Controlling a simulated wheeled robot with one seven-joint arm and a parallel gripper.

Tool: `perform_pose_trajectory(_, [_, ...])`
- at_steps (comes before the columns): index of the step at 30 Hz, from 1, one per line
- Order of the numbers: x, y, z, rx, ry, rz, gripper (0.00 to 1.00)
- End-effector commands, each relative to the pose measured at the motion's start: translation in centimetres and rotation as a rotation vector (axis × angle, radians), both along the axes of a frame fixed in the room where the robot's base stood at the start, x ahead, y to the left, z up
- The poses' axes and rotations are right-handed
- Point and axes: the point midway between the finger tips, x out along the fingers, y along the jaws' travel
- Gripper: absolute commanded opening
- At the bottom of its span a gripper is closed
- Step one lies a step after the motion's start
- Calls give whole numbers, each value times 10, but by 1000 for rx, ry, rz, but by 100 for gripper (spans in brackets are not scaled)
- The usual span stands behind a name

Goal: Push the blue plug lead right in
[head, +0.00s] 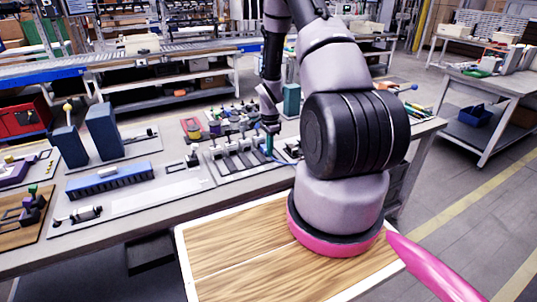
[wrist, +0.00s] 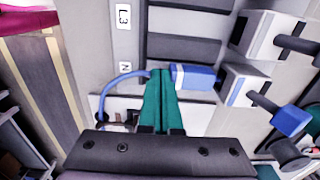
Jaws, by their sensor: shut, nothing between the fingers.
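The blue plug (wrist: 195,77), a blue block with a pale band at its left end, lies just right of my fingertips in the wrist view. Its blue lead (wrist: 118,84) curves in from the left and passes behind my fingers. A white block with a blue stripe (wrist: 240,87) stands just right of the plug; I cannot tell how deep the plug sits in it. My gripper (wrist: 161,73) has its teal fingers together, with nothing between them, at the plug's left end; I cannot tell whether they touch it. In the head view my gripper (head: 268,145) is small over the bench.
Labels L3 (wrist: 124,17) and N (wrist: 124,68) mark the panel. The bench (head: 140,225) carries several fixtures, including a long blue one (head: 108,179).

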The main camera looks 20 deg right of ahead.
Motion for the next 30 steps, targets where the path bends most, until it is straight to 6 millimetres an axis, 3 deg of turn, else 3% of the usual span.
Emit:
perform_pose_trajectory(14, [-12, -1, 4, 0, -1, 0, 0])
perform_pose_trajectory(30, [-11, -1, 58, -1, -2, 0, 0])
